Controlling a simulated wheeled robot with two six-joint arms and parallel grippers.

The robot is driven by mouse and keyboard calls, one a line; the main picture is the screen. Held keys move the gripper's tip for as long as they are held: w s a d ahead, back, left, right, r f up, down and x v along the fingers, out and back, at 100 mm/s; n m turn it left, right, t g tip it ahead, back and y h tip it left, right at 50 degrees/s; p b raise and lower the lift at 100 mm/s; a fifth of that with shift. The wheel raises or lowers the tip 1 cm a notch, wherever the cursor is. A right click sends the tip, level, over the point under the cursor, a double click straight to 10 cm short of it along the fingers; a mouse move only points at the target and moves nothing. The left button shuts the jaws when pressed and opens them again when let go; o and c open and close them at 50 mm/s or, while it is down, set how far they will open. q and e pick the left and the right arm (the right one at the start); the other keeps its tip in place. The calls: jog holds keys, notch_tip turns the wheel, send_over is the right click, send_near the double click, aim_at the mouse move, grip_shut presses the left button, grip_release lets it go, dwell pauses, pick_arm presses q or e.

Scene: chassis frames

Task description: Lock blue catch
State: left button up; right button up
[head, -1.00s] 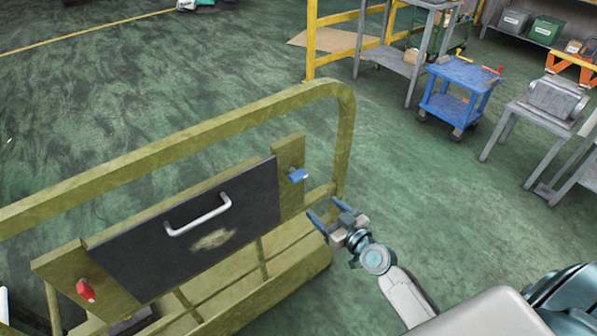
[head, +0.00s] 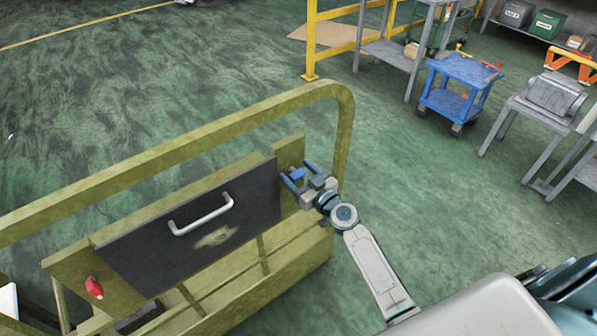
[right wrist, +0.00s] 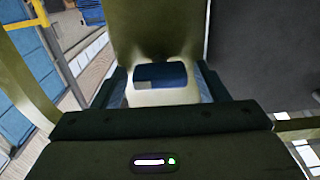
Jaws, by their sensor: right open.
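The blue catch (head: 297,175) is on the olive post at the right end of the black panel (head: 195,222). In the right wrist view the blue catch (right wrist: 160,74) shows ahead, between the fingers. My right gripper (head: 299,173) is open, with one finger on either side of the catch; I cannot tell whether they touch it. A red catch (head: 94,287) is on the post at the panel's left end. My left gripper is not in view.
The panel has a pale handle (head: 201,214) and sits in an olive tubular frame (head: 180,150) whose top rail passes behind the catch. A blue cart (head: 458,88) and grey tables stand at the back right. The green floor between is clear.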

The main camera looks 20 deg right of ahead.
jog(key=c, duration=1)
